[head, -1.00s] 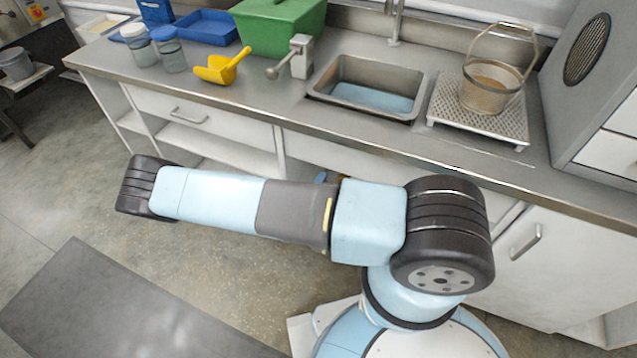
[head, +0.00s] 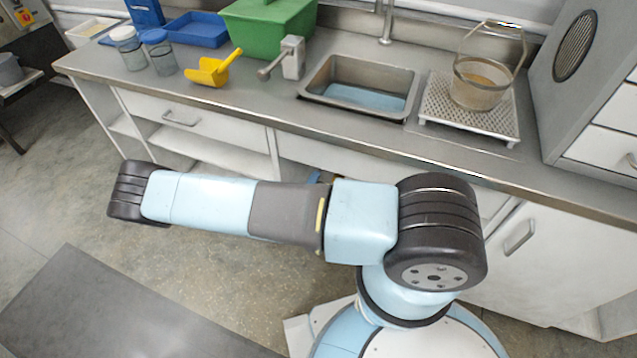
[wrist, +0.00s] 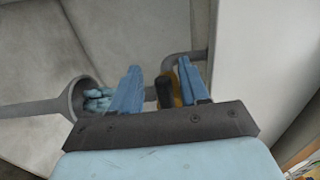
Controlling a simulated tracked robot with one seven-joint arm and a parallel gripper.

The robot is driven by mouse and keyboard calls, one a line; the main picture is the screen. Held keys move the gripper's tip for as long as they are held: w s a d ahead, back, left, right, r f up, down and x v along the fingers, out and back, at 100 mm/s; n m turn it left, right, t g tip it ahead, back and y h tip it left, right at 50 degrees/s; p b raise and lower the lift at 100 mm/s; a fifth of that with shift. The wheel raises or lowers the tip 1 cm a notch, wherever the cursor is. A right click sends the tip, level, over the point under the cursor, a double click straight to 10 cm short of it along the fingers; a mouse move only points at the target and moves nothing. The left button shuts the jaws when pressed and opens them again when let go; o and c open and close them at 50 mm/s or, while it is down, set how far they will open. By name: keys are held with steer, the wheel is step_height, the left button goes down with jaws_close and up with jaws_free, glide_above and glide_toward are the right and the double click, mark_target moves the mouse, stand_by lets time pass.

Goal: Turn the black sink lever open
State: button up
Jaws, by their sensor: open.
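The black lever (wrist: 165,92) shows in the wrist view as a short dark stub, with a yellow-brown valve body (wrist: 186,84) beside it on a grey pipe (wrist: 192,58). My gripper (wrist: 159,68) is open, with its two blue fingers on either side of the lever in the picture. I cannot tell whether a finger touches it or how far along the fingers it lies. In the head view the sink (head: 360,87) is set in the counter. The lever and my gripper are not clearly visible there; my arm and the counter hide the area below.
In the wrist view a grey funnel-like cup (wrist: 76,97) with bluish pieces in it is left of the fingers, and a white panel (wrist: 240,60) is close on the right. The counter (head: 215,98) holds a yellow scoop (head: 208,72), a green box (head: 265,30) and a wire-handled basket (head: 480,84).

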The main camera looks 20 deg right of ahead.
steer(key=v, duration=1.3)
steer(key=shift+s+a, duration=0.2)
steer(key=shift+a, duration=0.1)
steer(key=w+d+r+m+g+y, duration=0.1)
steer(key=w+d+r+m+g, duration=0.15)
steer(key=r+m+g, duration=0.85)
steer(key=w+d+r+m+g, duration=0.1)
steer(key=d+r+m+g, duration=0.25)
steer(key=r+m, duration=1.5)
steer(key=s+d+r+m+t+y, duration=0.2)
steer(key=s+r+m, duration=0.3)
steer(key=r, duration=0.5)
steer(key=s+d+r+m+t+y, duration=0.2)
steer(key=s+d+r+m+y, duration=0.1)
steer(key=r, duration=0.6)
steer(key=s+d+r+m+t+y, duration=0.2)
steer(key=s+r+m+y, duration=0.3)
steer(key=s+r+m, duration=0.2)
step_height(320, 180, up, 4)
steer(key=shift+s+d+f+m, duration=0.1)
steer(key=shift+s+d+m, duration=0.15)
steer(key=shift+m, duration=0.8)
